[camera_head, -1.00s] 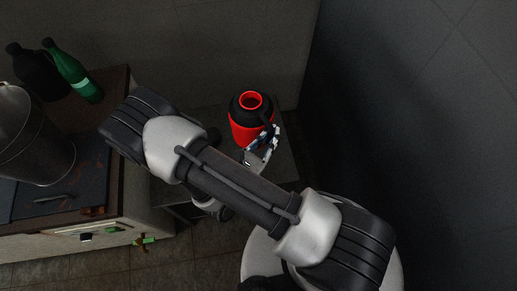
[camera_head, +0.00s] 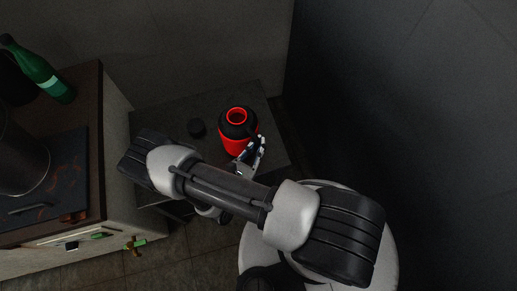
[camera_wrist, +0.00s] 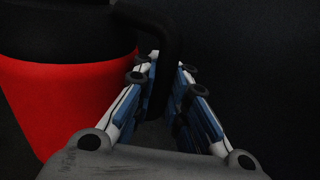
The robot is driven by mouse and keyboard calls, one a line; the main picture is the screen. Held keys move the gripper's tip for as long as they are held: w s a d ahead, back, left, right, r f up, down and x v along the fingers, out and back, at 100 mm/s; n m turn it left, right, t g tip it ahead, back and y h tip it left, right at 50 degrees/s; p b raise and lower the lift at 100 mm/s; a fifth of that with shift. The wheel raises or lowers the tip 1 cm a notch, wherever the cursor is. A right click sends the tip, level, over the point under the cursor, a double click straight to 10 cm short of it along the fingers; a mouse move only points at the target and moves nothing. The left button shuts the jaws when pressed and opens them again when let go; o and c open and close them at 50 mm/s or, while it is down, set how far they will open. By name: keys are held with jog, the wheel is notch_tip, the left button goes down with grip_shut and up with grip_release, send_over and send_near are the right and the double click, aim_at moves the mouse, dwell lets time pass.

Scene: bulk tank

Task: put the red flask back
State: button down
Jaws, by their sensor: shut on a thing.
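The red flask (camera_head: 238,136) has a black top, an open red-rimmed mouth and a black handle. It looks upright over the low dark table; whether it touches the table I cannot tell. My gripper (camera_head: 256,150) is at the flask's right side. In the wrist view, my gripper (camera_wrist: 166,75) has its fingers on either side of the black handle and is shut on it. The red flask body (camera_wrist: 70,100) fills the left of that view. Its base is out of the wrist view.
A higher wooden cabinet (camera_head: 92,110) stands at left with a green bottle (camera_head: 45,75), a dark metal container (camera_head: 22,165) and a dark mat (camera_head: 70,165). Walls close the back and right.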

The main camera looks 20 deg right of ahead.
jog(key=shift+f+b, duration=0.55)
jog(key=shift+f, duration=1.15)
jog(key=shift+f, duration=0.2)
jog(key=c, duration=1.6)
grip_release()
